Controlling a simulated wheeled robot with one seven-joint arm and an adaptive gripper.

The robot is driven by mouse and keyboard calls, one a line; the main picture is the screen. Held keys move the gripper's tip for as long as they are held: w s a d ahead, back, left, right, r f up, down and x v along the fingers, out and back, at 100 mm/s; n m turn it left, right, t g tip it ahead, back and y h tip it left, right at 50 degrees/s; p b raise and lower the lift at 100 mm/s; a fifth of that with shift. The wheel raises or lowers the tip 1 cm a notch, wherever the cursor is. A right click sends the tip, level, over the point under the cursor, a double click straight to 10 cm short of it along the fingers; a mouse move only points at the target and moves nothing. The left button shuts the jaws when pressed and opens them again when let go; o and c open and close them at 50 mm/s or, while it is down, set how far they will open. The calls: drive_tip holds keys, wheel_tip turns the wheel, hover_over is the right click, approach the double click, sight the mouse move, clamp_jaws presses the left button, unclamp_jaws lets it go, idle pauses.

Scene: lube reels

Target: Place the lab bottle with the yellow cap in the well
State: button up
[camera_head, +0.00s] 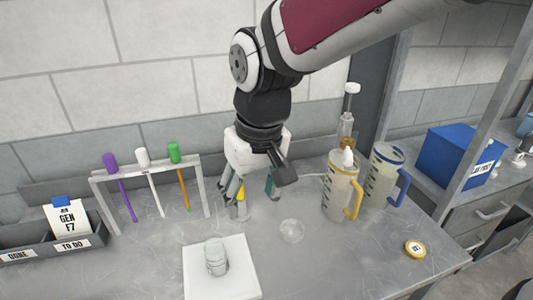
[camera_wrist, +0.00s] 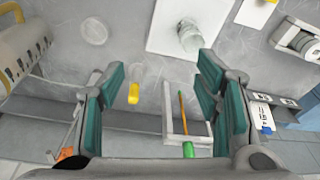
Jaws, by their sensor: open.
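The yellow cap (camera_head: 241,194) of the lab bottle shows beside the left finger of my gripper (camera_head: 251,188) in the head view; the bottle's clear body below is hard to make out. In the wrist view the yellow cap (camera_wrist: 133,93) lies between the open fingers of my gripper (camera_wrist: 160,78), nearer the left finger, with a gap around it. No grip on it shows. A white square plate (camera_head: 243,280) stands at the front with a clear jar-like piece (camera_head: 215,257) on it. I cannot tell which part is the well.
A white rack (camera_head: 205,190) with purple, white and green-topped sticks stands to the left. A clear round dish (camera_head: 292,230) lies right of my gripper. Two jugs (camera_head: 341,190) (camera_head: 383,175) and a tall bottle (camera_head: 346,130) stand further right. A yellow round item (camera_head: 415,249) lies near the right edge.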

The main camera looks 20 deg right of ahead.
drive_tip(key=s+d+r+m+t, duration=0.2)
drive_tip(key=s+d+r, duration=0.3)
drive_tip(key=s+d, duration=0.3)
drive_tip(key=shift+s+r+t+h, duration=0.4)
drive_tip(key=shift+s+t, duration=0.2)
drive_tip(key=shift+s, duration=0.25)
drive_tip(key=shift+o, duration=0.4)
drive_tip(key=shift+s+d, duration=0.2)
drive_tip(key=shift+s, duration=0.05)
drive_tip(key=n+g+p, duration=0.4)
drive_tip(key=n+g, duration=0.1)
drive_tip(key=n, duration=1.7)
hover_over(215, 253)
drive_tip(key=s, duration=0.2)
wheel_tip(215, 253, down, 12)
wheel_tip(215, 253, down, 14)
drive_tip(key=shift+s+r+p, duration=0.1)
drive_tip(key=shift+r+p, duration=0.15)
drive_tip(key=shift+p, duration=0.35)
